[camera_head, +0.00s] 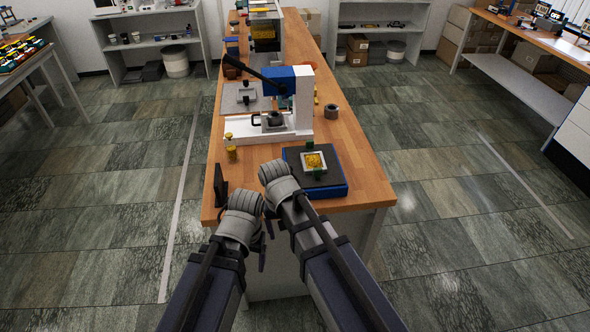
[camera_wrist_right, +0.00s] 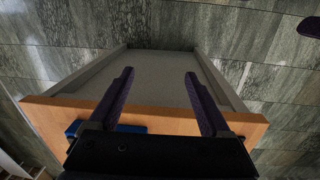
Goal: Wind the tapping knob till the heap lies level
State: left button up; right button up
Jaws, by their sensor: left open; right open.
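A low blue box (camera_head: 335,189) with a black top stands on the near end of the bench. On it sits a white square tray (camera_head: 303,164) holding a yellow heap (camera_head: 314,160); its levelness is too small to judge. Small green parts (camera_head: 317,173) show at the tray's front and back; I cannot tell which is the tapping knob. My left gripper (camera_head: 262,244) is open at the bench's near edge, left of the box, partly hidden. My right gripper (camera_wrist_right: 160,78) is open and empty in the right wrist view, over the bench edge; the blue box's corner (camera_wrist_right: 76,128) shows beside it.
A white and blue lever press (camera_head: 305,98) stands behind the box. A yellow piece (camera_head: 231,153), a dark upright plate (camera_head: 219,186) and a grey ring (camera_head: 331,111) are on the bench (camera_head: 358,160). The bench between plate and box is mostly clear.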

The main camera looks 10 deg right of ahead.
jog(key=w+m, duration=0.5)
jog(key=w, duration=0.5)
jog(key=w+d+r+m+p, duration=0.1)
jog(key=w+m, duration=0.4)
jog(key=w, duration=0.5)
jog(key=w+m+y, duration=0.1)
jog(key=w+m, duration=0.4)
jog(key=w, duration=0.5)
jog(key=shift+w+d+r+m, duration=0.2)
jog(key=shift+w+m, duration=0.15)
jog(key=shift+m, duration=0.05)
jog(key=shift+w+d+m, duration=0.15)
jog(key=shift+w+m, duration=0.25)
jog(key=shift+w, duration=0.05)
notch_tip(320, 180, down, 8)
jog(key=b, duration=0.7)
jog(key=shift+s+r+b, duration=0.1)
jog(key=shift+b, duration=0.2)
jog(key=shift+c, duration=0.3)
